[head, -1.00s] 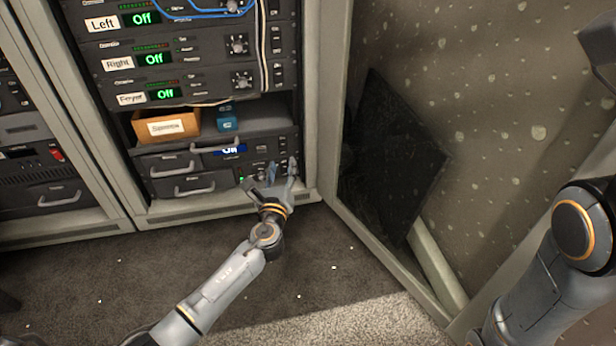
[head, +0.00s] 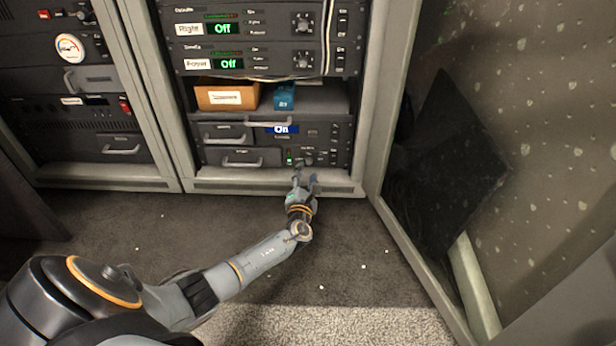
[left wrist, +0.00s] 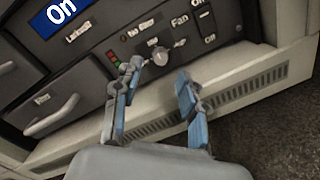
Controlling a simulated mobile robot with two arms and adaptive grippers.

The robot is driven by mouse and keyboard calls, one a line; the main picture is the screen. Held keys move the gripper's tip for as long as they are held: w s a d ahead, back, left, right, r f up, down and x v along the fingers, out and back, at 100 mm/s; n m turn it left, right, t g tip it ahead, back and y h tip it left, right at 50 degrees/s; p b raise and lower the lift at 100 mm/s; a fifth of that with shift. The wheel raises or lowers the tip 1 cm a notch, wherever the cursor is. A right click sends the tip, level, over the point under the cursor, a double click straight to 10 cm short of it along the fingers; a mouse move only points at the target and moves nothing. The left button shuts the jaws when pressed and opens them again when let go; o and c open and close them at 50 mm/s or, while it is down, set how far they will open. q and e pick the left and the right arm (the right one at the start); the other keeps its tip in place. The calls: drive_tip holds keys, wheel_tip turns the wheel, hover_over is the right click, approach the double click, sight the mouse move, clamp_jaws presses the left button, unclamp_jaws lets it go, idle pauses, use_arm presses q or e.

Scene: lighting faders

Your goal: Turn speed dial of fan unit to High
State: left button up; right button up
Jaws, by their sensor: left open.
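The fan unit (head: 330,133) is the lowest panel in the rack, and its blue display (head: 283,129) reads "On". In the left wrist view the display (left wrist: 60,14) also reads "On". A round knob (left wrist: 160,55) sits on the panel left of the "Fan" label, with small lights (left wrist: 113,58) to its left; its setting is too small to read. My left gripper (head: 305,178) is in front of the panel's lower part. In the left wrist view its blue-padded fingers (left wrist: 158,92) are apart, below the knob, with nothing between them. My right gripper is not in view.
Drawers with handles (head: 240,160) are left of the controls. An open shelf above holds an orange box (head: 227,97) and a blue box (head: 284,96). The rack's bottom ledge (head: 280,187) lies below the panel.

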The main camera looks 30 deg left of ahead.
sight(308, 164)
use_arm(q)
drive_tip(key=shift+b+x, duration=0.6)
drive_tip(key=shift+x, duration=0.6)
drive_tip(key=shift+w+a, duration=0.25)
drive_tip(key=shift+w, duration=0.25)
clamp_jaws()
